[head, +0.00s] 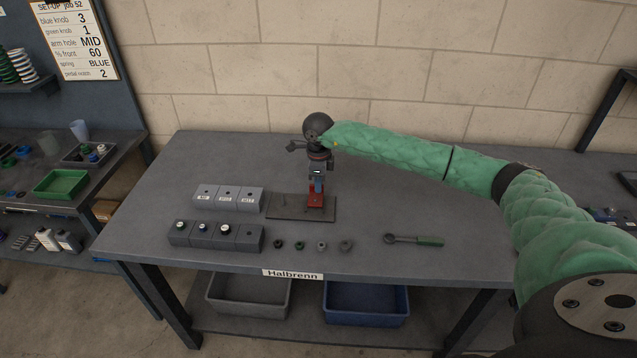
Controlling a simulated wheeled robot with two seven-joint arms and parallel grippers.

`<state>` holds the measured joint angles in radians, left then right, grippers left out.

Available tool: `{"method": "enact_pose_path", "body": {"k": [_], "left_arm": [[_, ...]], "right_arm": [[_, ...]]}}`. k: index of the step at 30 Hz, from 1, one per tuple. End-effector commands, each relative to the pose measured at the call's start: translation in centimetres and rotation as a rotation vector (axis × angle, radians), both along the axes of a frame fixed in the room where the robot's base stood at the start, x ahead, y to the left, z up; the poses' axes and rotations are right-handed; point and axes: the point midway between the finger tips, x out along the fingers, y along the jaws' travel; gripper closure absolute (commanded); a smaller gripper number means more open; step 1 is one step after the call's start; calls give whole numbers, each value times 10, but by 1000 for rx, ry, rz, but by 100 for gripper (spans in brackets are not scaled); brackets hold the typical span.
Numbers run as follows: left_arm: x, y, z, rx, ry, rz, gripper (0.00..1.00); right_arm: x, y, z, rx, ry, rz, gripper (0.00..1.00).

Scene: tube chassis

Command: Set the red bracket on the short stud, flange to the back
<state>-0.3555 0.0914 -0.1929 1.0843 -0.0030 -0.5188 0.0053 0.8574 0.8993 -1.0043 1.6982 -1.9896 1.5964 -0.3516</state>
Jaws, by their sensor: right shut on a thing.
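The red bracket (316,200) is upright at the right part of the dark flat plate (290,213) on the table. My right gripper (317,187) points straight down from above and is shut on the bracket's upper part. I cannot tell whether the bracket touches the plate or which way its flange faces. A thin upright stud (284,198) stands on the left part of the plate. The short stud cannot be made out for sure; the bracket and gripper may hide it. My left gripper is not in view.
Light grey labelled blocks (228,198) and dark blocks with knobs (217,236) stand left of the plate. Several small rings (321,246) lie in front of it. A green-handled wrench (414,240) lies to the right.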

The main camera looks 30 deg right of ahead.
Motion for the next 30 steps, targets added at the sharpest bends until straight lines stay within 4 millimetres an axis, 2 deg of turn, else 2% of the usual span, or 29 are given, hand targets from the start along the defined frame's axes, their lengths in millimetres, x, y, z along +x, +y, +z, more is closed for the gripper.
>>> {"method": "enact_pose_path", "body": {"k": [21, 27, 28, 30], "left_arm": [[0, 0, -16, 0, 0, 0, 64], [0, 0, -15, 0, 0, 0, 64], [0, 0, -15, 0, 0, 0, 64], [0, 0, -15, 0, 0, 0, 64]], "right_arm": [[0, 0, -18, 0, 0, 0, 100], [0, 0, -18, 0, 0, 0, 100], [0, 0, -18, 0, 0, 0, 86], [0, 0, -18, 0, 0, 0, 72]]}}
